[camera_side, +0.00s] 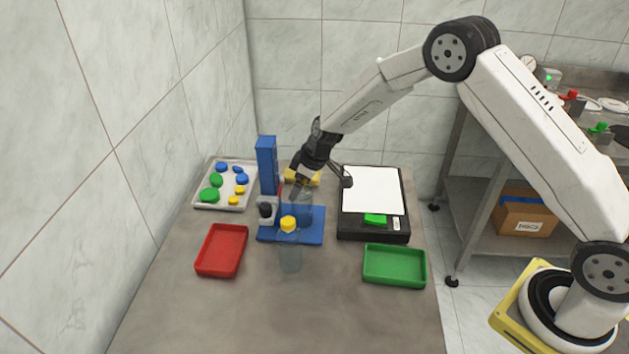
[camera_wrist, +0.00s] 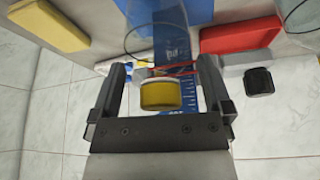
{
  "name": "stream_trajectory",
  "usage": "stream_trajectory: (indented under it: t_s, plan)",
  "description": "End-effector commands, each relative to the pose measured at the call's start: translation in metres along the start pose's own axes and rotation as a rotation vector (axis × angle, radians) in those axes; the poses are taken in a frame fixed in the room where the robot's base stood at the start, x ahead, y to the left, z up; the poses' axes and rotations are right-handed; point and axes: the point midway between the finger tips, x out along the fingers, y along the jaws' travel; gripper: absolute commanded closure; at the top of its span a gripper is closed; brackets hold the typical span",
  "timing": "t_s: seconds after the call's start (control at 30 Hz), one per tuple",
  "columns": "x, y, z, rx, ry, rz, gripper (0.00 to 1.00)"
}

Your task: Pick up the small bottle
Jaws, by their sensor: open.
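A clear bottle (camera_side: 290,258) with a yellow cap (camera_side: 288,224) stands upright on the table, in front of the blue base. A second, fainter clear vessel (camera_side: 304,207) shows on the blue base, just below my gripper. I cannot tell for sure which is the small bottle. My gripper (camera_side: 321,187) is open above the blue base, behind the capped bottle. In the wrist view, a yellow cap (camera_wrist: 158,97) shows between the spread fingers of my gripper (camera_wrist: 162,75), with space on both sides. A clear cylinder (camera_wrist: 152,38) shows above it.
A blue column (camera_side: 267,165) rises from the blue base (camera_side: 315,237). A black knob (camera_side: 265,210) is beside it. A white tray (camera_side: 205,204) holds several caps. A red tray (camera_side: 221,273), green tray (camera_side: 395,283) and black-framed white panel (camera_side: 373,190) surround the base.

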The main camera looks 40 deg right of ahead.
Motion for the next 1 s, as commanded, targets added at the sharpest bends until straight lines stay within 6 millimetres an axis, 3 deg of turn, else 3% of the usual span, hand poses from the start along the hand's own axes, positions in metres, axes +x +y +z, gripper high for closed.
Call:
stream_trajectory:
  t_s: [0.37, 0.67, 1.0]
  plan:
    - [-0.0002, -0.0001, 0.0002, 0.000, 0.000, 0.000, 0.03]
    - [-0.0002, 0.0000, 0.0002, 0.000, 0.000, 0.000, 0.98]
    - [-0.0010, 0.0003, -0.0005, 0.000, 0.001, 0.001, 1.00]
